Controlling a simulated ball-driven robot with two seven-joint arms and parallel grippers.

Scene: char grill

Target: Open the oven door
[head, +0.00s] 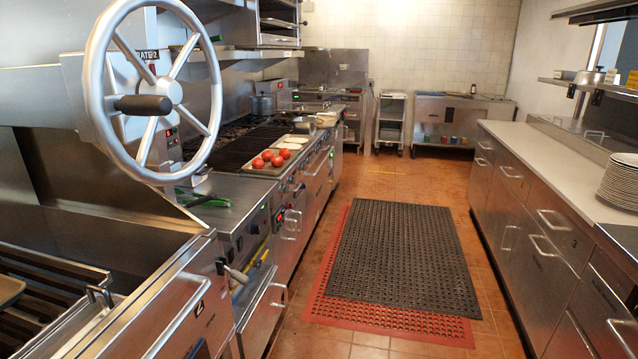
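Several steel doors and drawers with bar handles line the front of the cooking row on the left. A steel door panel (262,318) with a handle at its right edge is low beside the floor. Further along, under the grill, are more fronts with handles (291,224). I cannot tell which one is the oven door, and the fronts are seen at a steep angle. All of those I can make out look shut. Neither of my grippers is in view.
A large steel handwheel (209,121) stands in the left foreground. A tray of tomatoes (263,171) sits by the char grill (230,150). A black mat (400,260) overlaps a red mat (455,331) on the aisle floor. A counter (560,165) with plates (620,182) lines the right.

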